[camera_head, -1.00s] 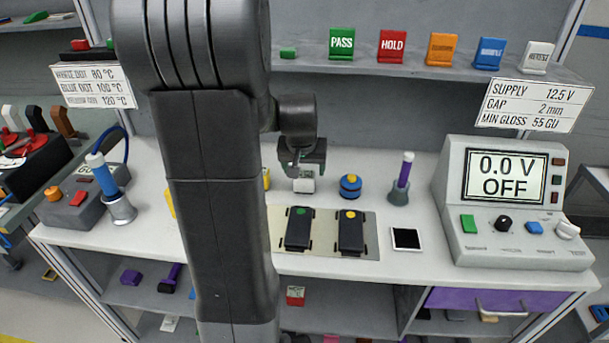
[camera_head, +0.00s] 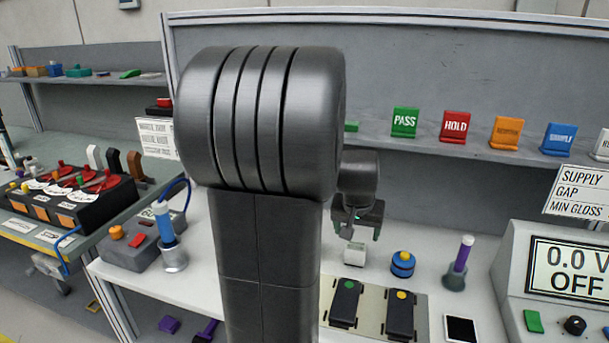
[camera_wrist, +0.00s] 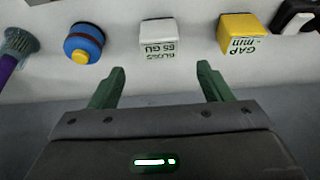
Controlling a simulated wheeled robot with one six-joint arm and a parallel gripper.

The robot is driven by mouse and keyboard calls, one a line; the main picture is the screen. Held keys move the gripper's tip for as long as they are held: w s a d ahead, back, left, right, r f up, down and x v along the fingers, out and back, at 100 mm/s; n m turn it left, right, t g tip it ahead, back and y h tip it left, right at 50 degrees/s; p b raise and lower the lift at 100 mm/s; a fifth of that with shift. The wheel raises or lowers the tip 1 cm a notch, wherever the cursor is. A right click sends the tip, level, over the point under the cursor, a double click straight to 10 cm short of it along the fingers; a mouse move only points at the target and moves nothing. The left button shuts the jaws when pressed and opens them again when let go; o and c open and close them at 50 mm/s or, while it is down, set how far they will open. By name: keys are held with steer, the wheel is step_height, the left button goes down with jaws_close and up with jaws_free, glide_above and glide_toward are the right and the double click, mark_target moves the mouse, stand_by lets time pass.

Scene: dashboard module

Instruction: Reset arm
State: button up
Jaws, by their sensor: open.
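My gripper (camera_head: 358,228) is raised above the back of the white bench, behind my large grey arm link. In the wrist view its two green fingers (camera_wrist: 160,85) are wide apart with nothing between them. A white gloss block (camera_wrist: 158,35) lies past the fingertips, apart from them; it also shows in the head view (camera_head: 355,254) just below the gripper. My arm hides part of the bench in the head view.
A blue and yellow knob (camera_head: 402,264), a purple-handled tool (camera_head: 461,262) and two black modules (camera_head: 346,300) stand near. A yellow gap block (camera_wrist: 240,33) shows in the wrist view. A supply unit (camera_head: 520,270) is at right. Coloured tags line the shelf (camera_head: 430,155) above.

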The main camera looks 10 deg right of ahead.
mark_target(356, 244)
steer(key=x, duration=1)
steer(key=shift+w+d+f, duration=0.1)
steer(key=shift+w+f, duration=0.05)
steer(key=shift+f, duration=0.05)
steer(key=shift+r, duration=0.65)
